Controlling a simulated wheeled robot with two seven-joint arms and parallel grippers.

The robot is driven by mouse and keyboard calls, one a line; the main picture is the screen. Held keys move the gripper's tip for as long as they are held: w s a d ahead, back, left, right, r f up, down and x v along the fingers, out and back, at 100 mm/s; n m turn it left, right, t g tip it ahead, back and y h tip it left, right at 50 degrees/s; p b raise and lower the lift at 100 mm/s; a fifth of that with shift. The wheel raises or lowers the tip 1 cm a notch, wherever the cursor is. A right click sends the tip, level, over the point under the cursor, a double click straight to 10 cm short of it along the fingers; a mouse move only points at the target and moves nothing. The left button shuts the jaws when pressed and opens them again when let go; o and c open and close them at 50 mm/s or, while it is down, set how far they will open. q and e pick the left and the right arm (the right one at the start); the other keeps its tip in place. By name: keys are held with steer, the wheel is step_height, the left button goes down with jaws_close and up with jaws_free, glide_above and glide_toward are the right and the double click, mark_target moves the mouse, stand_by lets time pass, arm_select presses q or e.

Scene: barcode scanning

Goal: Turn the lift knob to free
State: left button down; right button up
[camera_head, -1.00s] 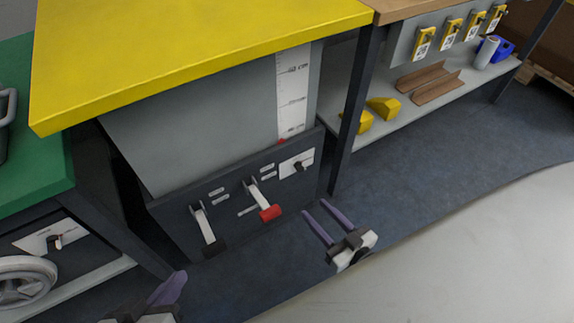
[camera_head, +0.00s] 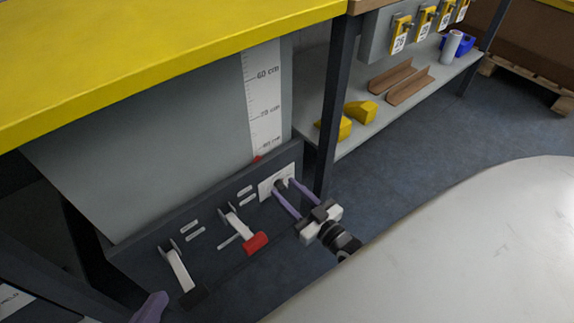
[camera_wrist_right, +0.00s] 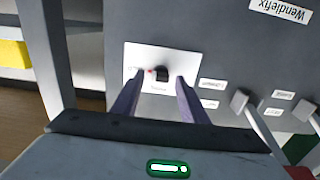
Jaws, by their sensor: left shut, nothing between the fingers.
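The lift knob (camera_head: 281,184) is a small black knob on a white plate (camera_head: 265,190) at the right end of the dark lift panel. In the right wrist view the knob (camera_wrist_right: 162,73) sits on its plate (camera_wrist_right: 185,61) with a red mark at its left side. My right gripper (camera_head: 285,186) is open, its purple fingers pointing at the plate, one on each side of the knob; it also shows in the wrist view (camera_wrist_right: 157,84). Whether the fingers touch the knob I cannot tell. My left gripper (camera_head: 150,307) is shut and empty at the bottom left, mostly cut off.
Two levers stand left of the knob, one with a red end (camera_head: 256,243) and one with a black end (camera_head: 193,296). The yellow tabletop (camera_head: 150,60) overhangs the panel. A dark table leg (camera_head: 335,110) stands right of the knob. Free floor lies further right.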

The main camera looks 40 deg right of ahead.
steer(key=shift+w, duration=0.3)
jaws_close()
